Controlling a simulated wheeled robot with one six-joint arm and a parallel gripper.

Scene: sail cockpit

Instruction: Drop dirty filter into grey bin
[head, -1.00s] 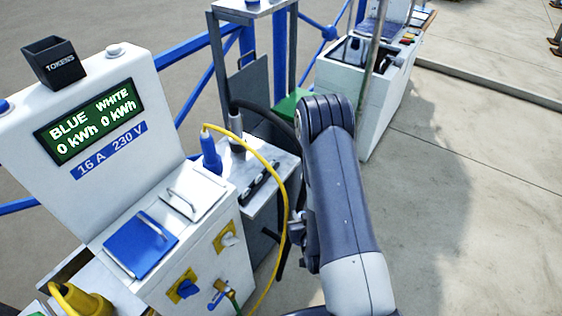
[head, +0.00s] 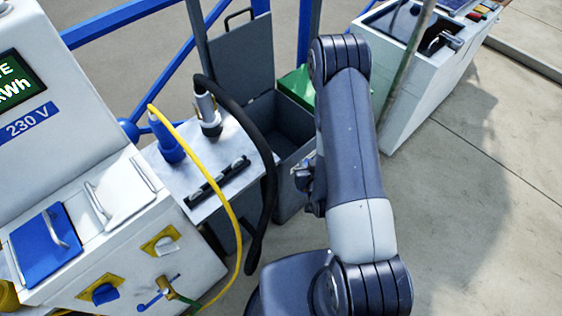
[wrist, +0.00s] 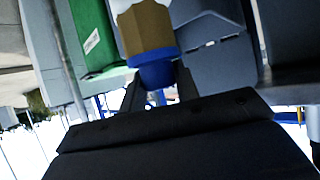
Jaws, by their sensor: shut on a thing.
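My gripper (wrist: 160,82) is shut on the dirty filter (wrist: 147,30) in the wrist view. The filter has a tan-brown body and a blue end cap between the fingers; its far end is cut off by the picture's top edge. In the head view the filter is hidden behind my arm. The grey bin (head: 262,117) stands with its lid (head: 241,65) raised, its dark inside partly visible left of my arm. Grey bin surfaces (wrist: 215,55) show just right of the filter in the wrist view.
A green bin (head: 296,84) stands beside the grey bin, and also shows left of the filter in the wrist view (wrist: 92,30). A small table (head: 225,160) with plugs and a black hose (head: 268,170) is close left. A white power pedestal (head: 75,130) stands far left. Open floor lies right.

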